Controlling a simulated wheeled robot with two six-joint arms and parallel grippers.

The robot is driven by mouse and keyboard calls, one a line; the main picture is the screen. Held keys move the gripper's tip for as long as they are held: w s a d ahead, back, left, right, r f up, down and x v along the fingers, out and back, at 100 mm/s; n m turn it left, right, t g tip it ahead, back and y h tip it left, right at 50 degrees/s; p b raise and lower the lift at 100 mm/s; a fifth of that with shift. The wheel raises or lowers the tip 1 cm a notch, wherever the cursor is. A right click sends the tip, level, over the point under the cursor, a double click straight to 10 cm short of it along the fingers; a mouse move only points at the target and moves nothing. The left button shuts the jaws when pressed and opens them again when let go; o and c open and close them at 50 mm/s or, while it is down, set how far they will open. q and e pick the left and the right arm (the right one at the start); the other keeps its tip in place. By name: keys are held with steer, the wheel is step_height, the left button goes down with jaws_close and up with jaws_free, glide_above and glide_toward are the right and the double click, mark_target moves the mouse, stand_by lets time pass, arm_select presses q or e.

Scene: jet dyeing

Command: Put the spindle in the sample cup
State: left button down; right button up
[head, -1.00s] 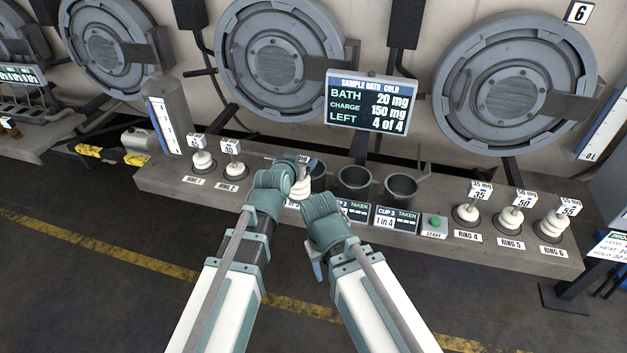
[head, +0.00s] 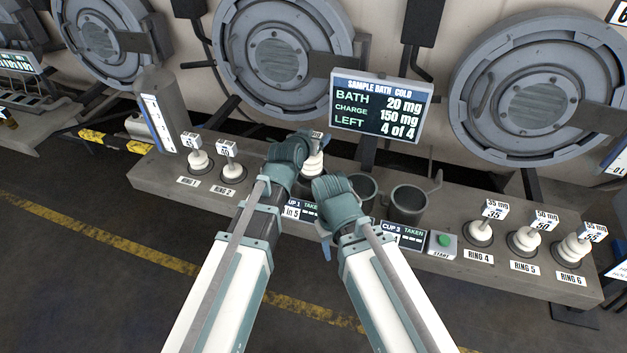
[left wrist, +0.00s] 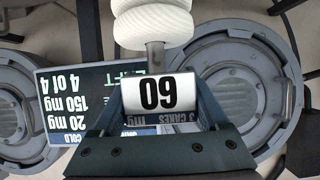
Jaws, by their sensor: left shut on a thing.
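My left gripper (head: 309,142) is shut on the tag end of a spindle (head: 313,164) with stacked white cakes. The spindle hangs roughly upright over the bench near the first sample cup, which is hidden behind it and my arms. In the left wrist view, the spindle's white cakes (left wrist: 152,22) and its tag (left wrist: 159,94), with upside-down "3 CAKES" lettering, show at the jaws. Two dark, open sample cups show: the middle cup (head: 364,188) and the cup 3 (head: 407,207). My right gripper is low behind its own wrist; its jaws cannot be made out.
Spindles stand on ring 1 (head: 197,160), ring 2 (head: 232,172), ring 4 (head: 480,232), ring 5 (head: 524,239) and ring 6 (head: 571,250). A sign (head: 381,106) reads bath 20 mg, charge 150 mg, left 4 of 4. A green start button (head: 444,240) sits right of the cups.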

arm_select(q)
steer(key=shift+f+b, duration=4.85)
steer(key=shift+f, duration=0.2)
steer(key=shift+r, duration=0.15)
jaws_free()
